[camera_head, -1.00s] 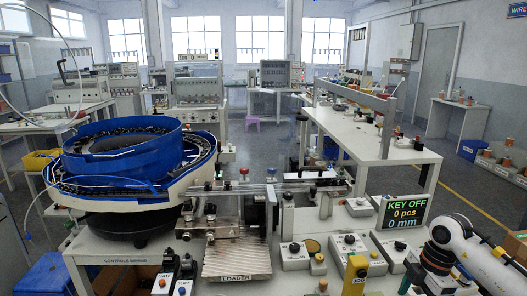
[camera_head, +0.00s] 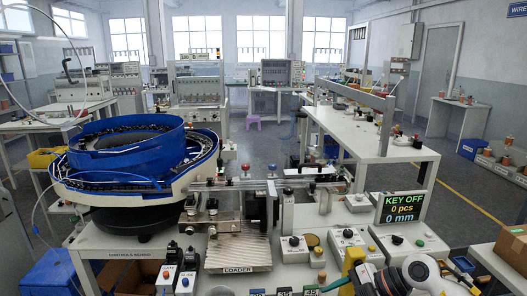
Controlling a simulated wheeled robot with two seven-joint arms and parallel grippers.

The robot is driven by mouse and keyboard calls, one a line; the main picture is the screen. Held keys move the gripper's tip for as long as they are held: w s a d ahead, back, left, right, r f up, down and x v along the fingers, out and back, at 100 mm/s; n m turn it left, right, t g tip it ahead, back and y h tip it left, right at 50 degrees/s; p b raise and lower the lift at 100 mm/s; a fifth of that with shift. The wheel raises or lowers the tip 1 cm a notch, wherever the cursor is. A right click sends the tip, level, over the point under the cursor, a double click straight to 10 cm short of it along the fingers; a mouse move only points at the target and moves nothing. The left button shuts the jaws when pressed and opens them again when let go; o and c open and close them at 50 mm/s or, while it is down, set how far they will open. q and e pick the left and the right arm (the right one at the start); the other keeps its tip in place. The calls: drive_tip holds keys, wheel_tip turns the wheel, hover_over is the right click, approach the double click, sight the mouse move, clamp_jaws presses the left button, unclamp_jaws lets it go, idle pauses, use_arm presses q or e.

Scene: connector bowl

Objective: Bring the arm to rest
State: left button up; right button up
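My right arm is at the lower right corner of the head view, white with dark joints. Its dark end, with the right gripper (camera_head: 378,282), is low at the bottom edge, in front of the control boxes and beside a yellow post (camera_head: 352,261). The fingers are not clear, so I cannot tell whether they are open or shut or hold anything. My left gripper is not in view. A blue bowl feeder (camera_head: 125,160) stands on the bench at left. A display (camera_head: 403,207) reads KEY OFF, 0 pcs, 0 mm.
A ribbed loader plate (camera_head: 237,252) and control boxes (camera_head: 349,240) with knobs and buttons fill the bench front. A long white table (camera_head: 372,135) stands behind. A cardboard box (camera_head: 510,243) is at the right. Floor shows between the benches.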

drive_tip(key=s+a+r+t+y, duration=0.1)
drive_tip(key=a+r+t+y, duration=0.3)
drive_tip(key=a, duration=0.4)
wheel_tip(320, 180, up, 7)
drive_tip(key=d+m+t, duration=0.1)
drive_tip(key=m+t, duration=0.8)
drive_tip(key=t, duration=0.1)
drive_tip(key=s+d+f+m+g+h, duration=0.1)
drive_tip(key=s+d+f+m+h, duration=0.4)
drive_tip(key=d+f+m+h, duration=0.9)
drive_tip(key=s+a+f+n+g, duration=0.1)
drive_tip(key=s+a+f+g, duration=0.1)
drive_tip(key=s+f+g, duration=0.65)
drive_tip(key=s+a+f+n+g, duration=0.1)
drive_tip(key=s+f+g, duration=0.2)
drive_tip(key=s, duration=1)
wheel_tip(320, 180, down, 25)
drive_tip(key=g, duration=0.2)
drive_tip(key=s+d+f, duration=0.2)
drive_tip(key=s+f, duration=1.4)
drive_tip(key=s, duration=0.1)
drive_tip(key=shift+d+g, duration=0.35)
